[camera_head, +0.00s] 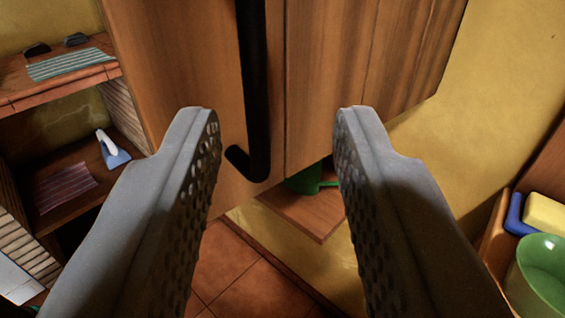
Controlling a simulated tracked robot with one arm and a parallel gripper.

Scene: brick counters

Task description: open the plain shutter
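A plain wooden shutter (175,75) fills the upper middle of the view and looks closed. A black bar handle (254,90) runs down it near a vertical seam, with its lower end bent in toward the wood. A second wood panel (345,70) lies right of the seam. My gripper (270,125) is open, its two grey dimpled fingers spread wide. The handle's lower part shows between the fingertips, nearer the left one. The fingers do not appear to touch the handle; the exact depth gap is hard to tell.
Brick shelves at left hold a striped cloth (70,63), a pink cloth (65,187) and a blue-and-white brush-like item (112,150). Below the shutter is a small wooden shelf (310,215) with a green object (305,180). A green bowl (545,275) and yellow sponge (546,215) sit at right.

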